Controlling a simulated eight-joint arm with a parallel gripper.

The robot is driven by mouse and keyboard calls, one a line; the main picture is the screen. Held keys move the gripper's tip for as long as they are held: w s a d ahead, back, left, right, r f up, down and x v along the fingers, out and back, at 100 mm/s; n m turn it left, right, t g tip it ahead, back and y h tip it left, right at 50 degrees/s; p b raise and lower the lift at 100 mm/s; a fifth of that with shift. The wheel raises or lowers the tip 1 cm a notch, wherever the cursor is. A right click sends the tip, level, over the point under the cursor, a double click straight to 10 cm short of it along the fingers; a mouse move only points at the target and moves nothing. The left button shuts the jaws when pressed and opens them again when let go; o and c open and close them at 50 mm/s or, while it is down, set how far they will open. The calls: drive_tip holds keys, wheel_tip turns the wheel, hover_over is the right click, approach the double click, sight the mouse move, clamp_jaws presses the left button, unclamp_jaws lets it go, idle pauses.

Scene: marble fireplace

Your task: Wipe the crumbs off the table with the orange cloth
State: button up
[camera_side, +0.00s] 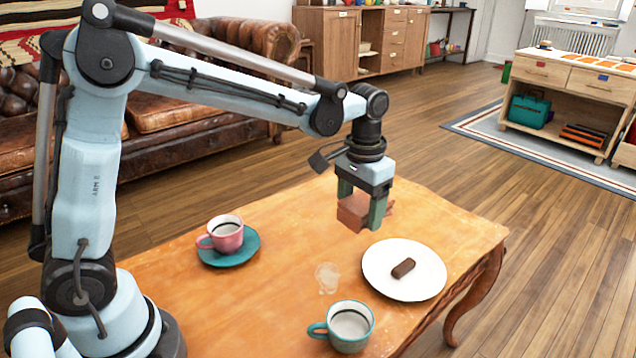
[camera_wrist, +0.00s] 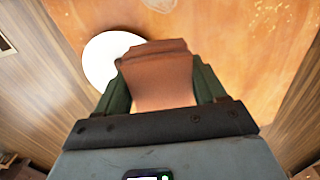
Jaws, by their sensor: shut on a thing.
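My gripper (camera_side: 362,208) is shut on the folded orange-brown cloth (camera_side: 352,212) and holds it above the far part of the wooden table (camera_side: 290,225), behind the white plate. In the wrist view the cloth (camera_wrist: 160,78) sits between the green fingers of my gripper (camera_wrist: 158,85). Small pale crumbs (camera_wrist: 268,12) lie scattered on the table at the upper right of the wrist view. I cannot make them out clearly in the side view.
A white plate (camera_side: 385,285) with a brown bar (camera_side: 403,268) stands near the right edge. A pink cup (camera_side: 226,235) sits on a teal saucer (camera_side: 240,255). A teal-rimmed cup (camera_side: 350,325) stands at the front. A pale smudge (camera_side: 327,277) marks the tabletop between them.

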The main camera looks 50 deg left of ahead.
approach(289, 230)
drive_tip(key=w+r, duration=0.1)
drive_tip(key=w, duration=0.2)
drive_tip(key=shift+d+f, duration=0.1)
drive_tip(key=shift+f, duration=3.5)
drive_tip(key=shift+a+f, duration=0.2)
drive_tip(key=shift+a, duration=0.55)
drive_tip(key=shift+a+f, duration=0.15)
drive_tip(key=shift+a, duration=0.55)
drive_tip(key=shift+c, duration=0.4)
drive_tip(key=shift+a+r, duration=0.1)
drive_tip(key=shift+a, duration=2.3)
drive_tip(key=shift+d, duration=3.55)
drive_tip(key=shift+s+d, duration=0.3)
drive_tip(key=shift+s, duration=1.35)
drive_tip(key=shift+w+a, duration=0.1)
drive_tip(key=shift+a, duration=3.8)
drive_tip(key=d, duration=0.3)
drive_tip(key=shift+d, duration=2.35)
wheel_tip(289, 230, up, 8)
